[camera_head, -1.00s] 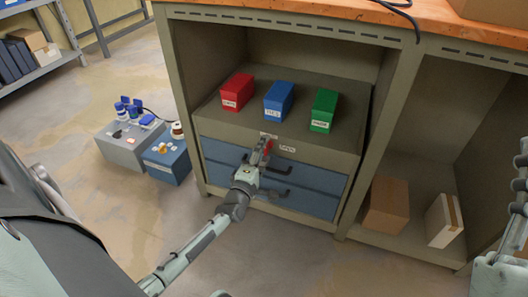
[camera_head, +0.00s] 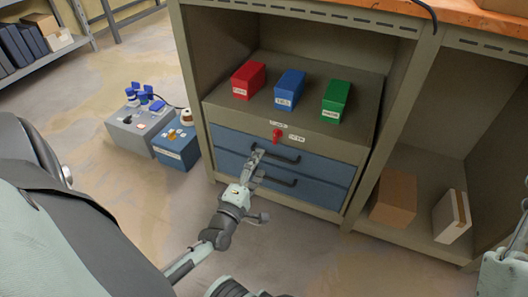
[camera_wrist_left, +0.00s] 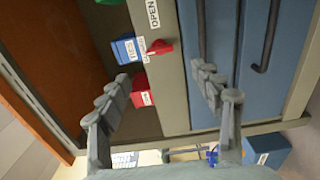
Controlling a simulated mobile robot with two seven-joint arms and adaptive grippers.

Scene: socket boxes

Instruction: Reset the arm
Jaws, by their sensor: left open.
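My left gripper (camera_head: 256,160) is open and empty in front of the blue drawers (camera_head: 232,140), near the upper drawer's dark handle. In the left wrist view the two fingers of my left gripper (camera_wrist_left: 165,92) stand wide apart with nothing between them. A red knob (camera_head: 277,134) sits on the cabinet strip above the drawers, between two white labels. It also shows in the left wrist view as the red knob (camera_wrist_left: 160,47), beside the OPEN label (camera_wrist_left: 152,13). Only a sliver of my right arm shows at the right edge, and its finger state cannot be made out.
Red (camera_head: 248,80), blue (camera_head: 289,90) and green (camera_head: 336,101) boxes stand on the cabinet shelf. Grey (camera_head: 140,130) and blue (camera_head: 176,148) socket boxes stand on the floor at left. Cardboard boxes (camera_head: 394,198) sit in the right bay. Floor in front is clear.

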